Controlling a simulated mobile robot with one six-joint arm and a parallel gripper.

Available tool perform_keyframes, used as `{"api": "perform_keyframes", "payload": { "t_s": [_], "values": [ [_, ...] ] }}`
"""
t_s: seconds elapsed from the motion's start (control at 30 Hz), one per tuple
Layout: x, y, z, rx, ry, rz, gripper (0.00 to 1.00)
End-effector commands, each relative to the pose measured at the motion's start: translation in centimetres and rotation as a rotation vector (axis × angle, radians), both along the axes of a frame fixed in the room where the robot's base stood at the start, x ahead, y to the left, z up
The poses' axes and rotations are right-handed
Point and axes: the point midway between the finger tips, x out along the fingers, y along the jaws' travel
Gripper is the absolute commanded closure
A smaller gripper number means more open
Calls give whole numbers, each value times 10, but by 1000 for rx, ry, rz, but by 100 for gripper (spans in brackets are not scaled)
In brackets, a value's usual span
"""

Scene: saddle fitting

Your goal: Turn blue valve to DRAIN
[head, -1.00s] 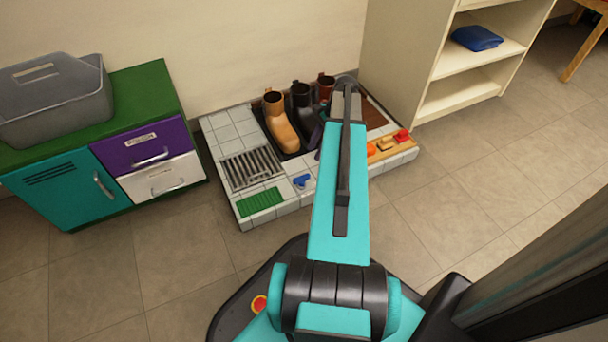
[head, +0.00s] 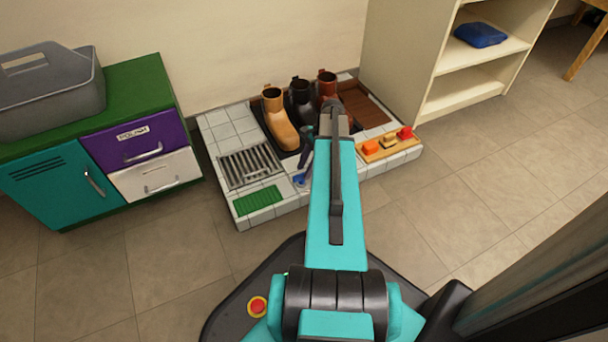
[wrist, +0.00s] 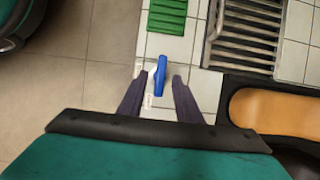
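The blue valve (head: 300,180) sits on the white tiled platform (head: 222,130), left of my arm in the head view. In the wrist view its blue handle (wrist: 160,76) lies between the two dark fingers of my gripper (wrist: 160,77), pointing along the fingers. My gripper is open, with a gap on each side of the handle; I cannot tell how far above it the fingertips are. Two small pale labels (wrist: 149,100) show beside the valve, too small to read. In the head view one dark finger shows close to the valve; the other is hard to make out.
A green mat (head: 258,201) and a metal grate (head: 249,166) lie near the valve. Several boots (head: 279,125) stand behind it. A wooden board with brushes (head: 390,146) is to the right. A cabinet (head: 57,188) stands left and a shelf (head: 462,92) right.

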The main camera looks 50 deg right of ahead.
Motion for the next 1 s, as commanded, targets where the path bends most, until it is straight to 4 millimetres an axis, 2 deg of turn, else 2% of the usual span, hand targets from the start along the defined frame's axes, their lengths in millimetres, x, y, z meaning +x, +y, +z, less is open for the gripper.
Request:
{"api": "perform_keyframes", "payload": {
  "t_s": [0.03,0.2,0.6,0.67,0.8,1.0],
  "values": [
    [1,2,-7,0,0,0,69],
    [3,6,-17,0,-1,0,69],
    [3,7,-19,0,-1,0,69],
    [3,7,-19,0,-1,0,76],
    [3,7,-19,0,0,0,99],
    [3,7,-19,0,1,0,100]
  ]
}}
